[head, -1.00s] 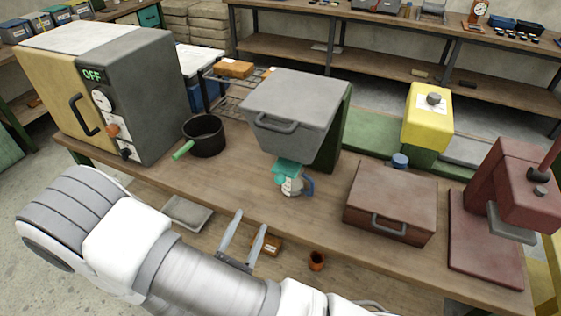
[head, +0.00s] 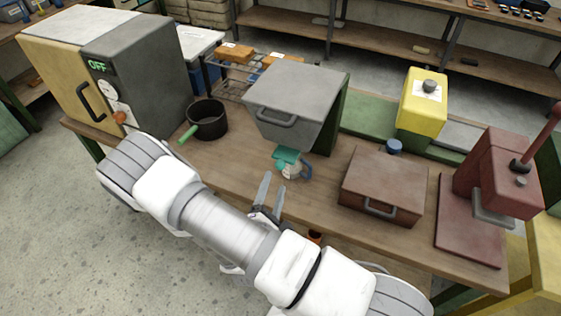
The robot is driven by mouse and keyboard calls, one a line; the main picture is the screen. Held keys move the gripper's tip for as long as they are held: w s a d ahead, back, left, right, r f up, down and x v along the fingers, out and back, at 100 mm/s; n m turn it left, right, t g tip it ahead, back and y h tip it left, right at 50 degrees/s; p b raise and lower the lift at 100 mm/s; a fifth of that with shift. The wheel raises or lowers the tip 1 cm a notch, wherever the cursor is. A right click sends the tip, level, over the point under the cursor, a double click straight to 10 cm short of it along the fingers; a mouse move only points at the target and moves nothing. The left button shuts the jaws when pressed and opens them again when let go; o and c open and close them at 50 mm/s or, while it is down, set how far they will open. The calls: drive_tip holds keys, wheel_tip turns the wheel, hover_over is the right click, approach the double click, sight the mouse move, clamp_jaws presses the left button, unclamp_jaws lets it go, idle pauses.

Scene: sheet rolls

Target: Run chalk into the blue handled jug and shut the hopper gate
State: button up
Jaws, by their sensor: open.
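The grey hopper (head: 287,95) with a handled lid stands on the bench near its middle, against a green upright. Its teal gate (head: 286,155) sits below the hopper's front. The blue handled jug (head: 294,172) stands on the bench under the gate; the gate hides part of its top, and its blue handle points right. My gripper (head: 272,194) is open and empty, its two fingers pointing up in the picture, just in front of the jug and apart from it. I cannot see chalk or tell whether the gate is open.
A black pot (head: 208,118) with a green handle stands left of the hopper, beside an oven box (head: 150,70) reading OFF. A brown lidded box (head: 384,181), a yellow machine (head: 421,100) and a dark red press (head: 487,185) stand to the right. Bench between pot and jug is clear.

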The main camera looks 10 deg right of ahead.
sight(281, 164)
drive_tip(key=x, duration=0.8)
drive_tip(key=shift+w, duration=0.2)
clamp_jaws()
drive_tip(key=shift+d, duration=0.1)
idle(1.0)
